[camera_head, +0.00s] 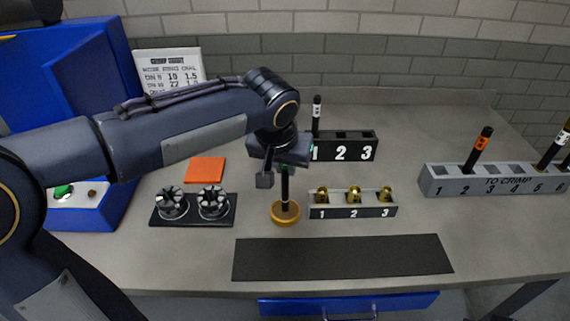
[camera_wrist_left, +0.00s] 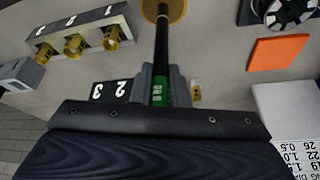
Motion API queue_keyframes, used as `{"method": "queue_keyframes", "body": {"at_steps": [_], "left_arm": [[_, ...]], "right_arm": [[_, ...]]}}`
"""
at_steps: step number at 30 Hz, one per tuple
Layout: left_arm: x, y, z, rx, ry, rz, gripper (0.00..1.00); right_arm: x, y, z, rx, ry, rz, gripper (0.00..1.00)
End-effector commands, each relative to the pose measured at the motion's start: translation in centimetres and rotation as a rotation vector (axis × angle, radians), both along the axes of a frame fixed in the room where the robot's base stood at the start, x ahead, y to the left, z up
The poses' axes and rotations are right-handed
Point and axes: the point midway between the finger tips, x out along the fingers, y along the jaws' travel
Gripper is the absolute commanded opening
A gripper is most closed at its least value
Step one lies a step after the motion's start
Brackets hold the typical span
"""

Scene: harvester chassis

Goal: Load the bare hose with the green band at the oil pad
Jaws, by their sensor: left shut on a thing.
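My left gripper (camera_head: 277,172) is shut on a thin black hose (camera_head: 285,190) and holds it upright. In the left wrist view the gripper's grey fingers (camera_wrist_left: 163,88) close on the hose (camera_wrist_left: 162,50) around its green band (camera_wrist_left: 160,93). The hose's free lower end is at the round amber oil pad (camera_head: 285,217), which also shows in the left wrist view (camera_wrist_left: 176,10). I cannot tell whether the end touches the pad or stops just above it. My right gripper is not in view.
A rack of brass fittings (camera_head: 352,212) is right of the pad. A black numbered rack (camera_head: 357,150) with a white-banded hose stands behind. A grey "TO CRIMP" rack (camera_head: 495,184) holds an orange-banded hose (camera_head: 478,148). Left are dies (camera_head: 211,203) and a blue machine (camera_head: 95,90). A dark mat (camera_head: 342,257) lies in front.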

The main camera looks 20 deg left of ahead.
Motion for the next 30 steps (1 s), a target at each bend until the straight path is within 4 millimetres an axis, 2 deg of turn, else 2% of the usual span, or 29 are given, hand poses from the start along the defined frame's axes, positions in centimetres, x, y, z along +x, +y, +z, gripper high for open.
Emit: {"method": "queue_keyframes", "body": {"at_steps": [10,30], "left_arm": [[-0.1,0.0,0.4,0.001,0.005,0.0,0.0],[0.0,0.0,5.9,0.0,0.001,0.0,0.0]], "right_arm": [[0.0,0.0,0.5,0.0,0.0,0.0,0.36],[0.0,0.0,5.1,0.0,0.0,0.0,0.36]]}}
